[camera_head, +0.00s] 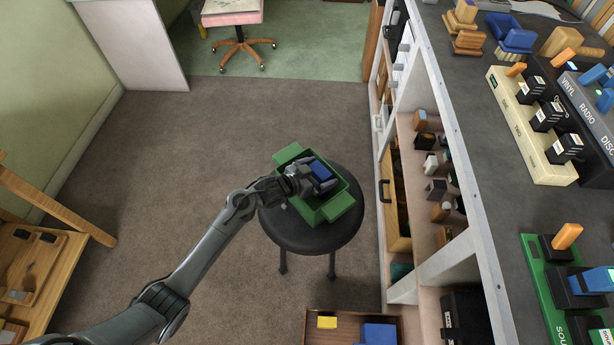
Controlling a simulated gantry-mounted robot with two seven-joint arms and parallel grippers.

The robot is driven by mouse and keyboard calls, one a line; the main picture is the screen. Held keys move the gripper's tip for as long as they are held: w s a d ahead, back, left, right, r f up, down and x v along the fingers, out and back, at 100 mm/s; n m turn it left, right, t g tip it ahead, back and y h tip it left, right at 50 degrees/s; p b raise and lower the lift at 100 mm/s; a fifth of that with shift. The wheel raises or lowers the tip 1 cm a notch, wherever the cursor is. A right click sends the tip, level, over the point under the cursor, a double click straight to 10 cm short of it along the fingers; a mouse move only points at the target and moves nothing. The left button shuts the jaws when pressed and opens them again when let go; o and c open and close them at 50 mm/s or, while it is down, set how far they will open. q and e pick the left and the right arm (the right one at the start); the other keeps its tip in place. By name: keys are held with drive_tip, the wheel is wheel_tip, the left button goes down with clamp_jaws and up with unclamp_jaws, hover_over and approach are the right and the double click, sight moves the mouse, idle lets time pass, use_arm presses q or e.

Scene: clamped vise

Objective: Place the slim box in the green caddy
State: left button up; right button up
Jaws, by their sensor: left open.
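The green caddy (340,204) sits on a round dark stool, with a flap at each end. A small blue box (320,169), which looks like the slim box, is at the caddy's opening. My left gripper (322,179) is over the caddy with its jaws open, right at the blue box. The gripper hides part of the caddy's inside, and I cannot tell whether the box rests on the caddy's floor. My right gripper is not in view.
The dark stool (285,231) stands on open carpet. A white shelf unit (462,250) with a long grey top is close on its right. A brown open box (347,312) with yellow and blue items is in front. A wooden bench (50,255) stands at left.

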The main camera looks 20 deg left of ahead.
use_arm(q)
drive_tip(key=p+v, duration=0.2)
drive_tip(key=v, duration=1)
drive_tip(key=s+d+n+g+y, duration=0.2)
drive_tip(key=s+g+y, duration=0.3)
drive_tip(key=s, duration=2.2)
drive_tip(key=n+g, duration=0.1)
drive_tip(key=g, duration=0.2)
drive_tip(key=shift+f+g+y, duration=0.3)
drive_tip(key=shift+y, duration=0.1)
